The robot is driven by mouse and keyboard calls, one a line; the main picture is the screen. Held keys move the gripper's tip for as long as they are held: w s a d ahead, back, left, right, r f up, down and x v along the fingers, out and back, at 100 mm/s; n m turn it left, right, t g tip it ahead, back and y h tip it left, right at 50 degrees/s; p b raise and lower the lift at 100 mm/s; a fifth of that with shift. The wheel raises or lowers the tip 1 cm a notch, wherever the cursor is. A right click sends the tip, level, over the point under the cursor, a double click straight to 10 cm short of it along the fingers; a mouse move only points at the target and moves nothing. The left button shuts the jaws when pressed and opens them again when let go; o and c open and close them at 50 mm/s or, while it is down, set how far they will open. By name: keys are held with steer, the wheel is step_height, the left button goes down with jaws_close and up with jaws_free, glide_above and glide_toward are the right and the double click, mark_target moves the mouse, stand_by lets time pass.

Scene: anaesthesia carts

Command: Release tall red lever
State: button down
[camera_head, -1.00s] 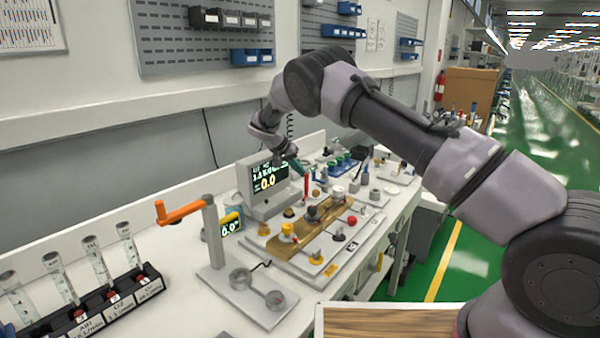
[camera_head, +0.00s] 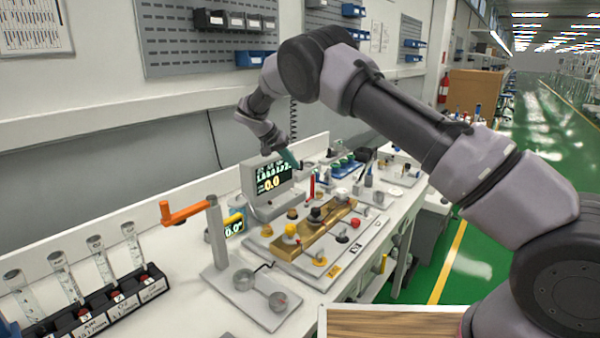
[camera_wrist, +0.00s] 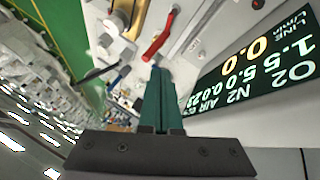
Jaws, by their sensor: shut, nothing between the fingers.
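The tall red lever (camera_head: 312,184) stands upright on the cart's panel, just right of the display box. It also shows in the wrist view (camera_wrist: 158,38), with its bent shaft running up and away past the fingertips. My gripper (camera_head: 294,163) is above and slightly left of the lever, in front of the display's upper right. In the wrist view its two teal fingers (camera_wrist: 158,72) are closed together and hold nothing. A small gap seems to lie between the fingertips and the lever.
The display box (camera_head: 268,186) stands close beside the gripper. The space above the panel is open.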

steer(key=v, duration=0.3)
steer(key=shift+s+a+r, duration=0.15)
steer(key=shift+a+r, duration=0.05)
steer(key=shift+r, duration=0.1)
steer(key=s+d+r+m+g+y, duration=0.1)
steer(key=s+d+r+y, duration=0.3)
steer(key=d+r, duration=0.8)
steer(key=s+d+r+m+y, duration=0.15)
steer(key=s+d+r, duration=0.45)
steer(key=d+r, duration=0.6)
steer(key=s+d+r+t+y, duration=0.15)
steer(key=s+d+r, duration=0.25)
steer(key=s+d, duration=0.7)
steer(key=s+d+f+t+y, duration=0.1)
steer(key=s+f+t, duration=0.1)
steer(key=s, duration=1.4)
steer(key=shift+s+d+f, duration=0.15)
steer(key=shift+s+f, duration=0.15)
steer(key=shift+f, duration=0.15)
